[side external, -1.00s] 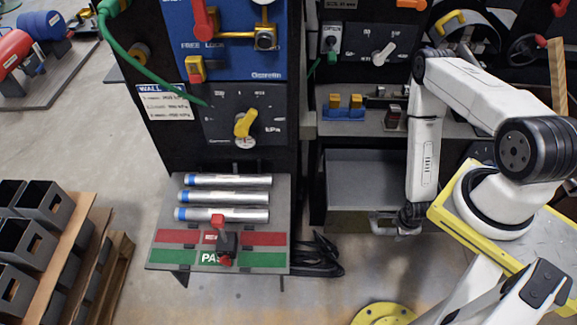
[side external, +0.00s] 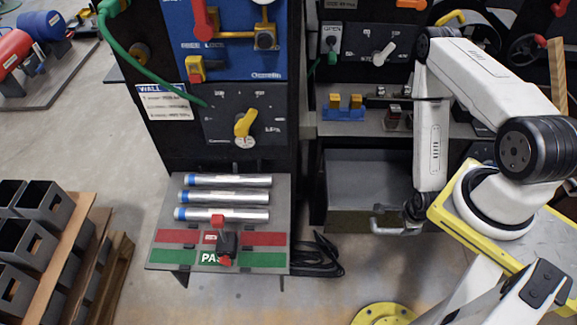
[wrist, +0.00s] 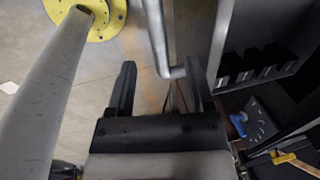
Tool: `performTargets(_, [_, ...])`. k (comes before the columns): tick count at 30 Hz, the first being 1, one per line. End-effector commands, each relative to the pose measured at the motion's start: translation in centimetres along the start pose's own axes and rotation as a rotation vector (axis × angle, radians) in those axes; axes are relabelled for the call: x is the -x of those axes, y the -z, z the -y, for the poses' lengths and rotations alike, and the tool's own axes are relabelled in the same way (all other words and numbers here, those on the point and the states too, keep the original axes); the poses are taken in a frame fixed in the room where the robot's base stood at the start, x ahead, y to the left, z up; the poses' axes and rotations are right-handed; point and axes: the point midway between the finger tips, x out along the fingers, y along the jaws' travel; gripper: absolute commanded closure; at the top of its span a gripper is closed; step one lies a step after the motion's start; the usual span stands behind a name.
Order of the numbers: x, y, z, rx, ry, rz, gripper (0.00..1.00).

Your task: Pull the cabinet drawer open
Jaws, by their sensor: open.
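The cabinet drawer (side external: 350,218) stands out from the dark cabinet, with its grey interior visible from above in the side view. Its grey bar handle (side external: 376,224) is on the front face, toward the right end. In the wrist view the handle (wrist: 157,38) runs down from the top edge and bends near my fingertips. My gripper (wrist: 160,64) is open, with one dark finger on either side of the handle's bend in the picture. I cannot tell whether they touch. In the side view my gripper (side external: 415,208) is small and dark at the handle's right end.
A yellow-edged platform (side external: 437,212) stands close to the right of the drawer. Black cables (side external: 318,262) lie on the floor to its left. A shelf with blue-and-yellow blocks (side external: 345,108) is above. The floor in front of the drawer is mostly clear.

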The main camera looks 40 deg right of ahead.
Motion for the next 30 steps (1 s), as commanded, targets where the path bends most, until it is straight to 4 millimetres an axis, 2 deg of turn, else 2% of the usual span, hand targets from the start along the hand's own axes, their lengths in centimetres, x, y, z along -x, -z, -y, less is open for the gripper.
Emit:
performTargets(6, [1.6,0.0,0.0,0.001,0.0,0.0,0.33])
performTargets(21, [1.9,-0.1,0.1,0.007,0.0,0.001,0.33])
performTargets(26, [2.4,-0.5,1.2,0.061,0.004,0.006,0.33])
performTargets(30, [3.2,-1.4,3.0,0.165,0.01,0.014,0.33])
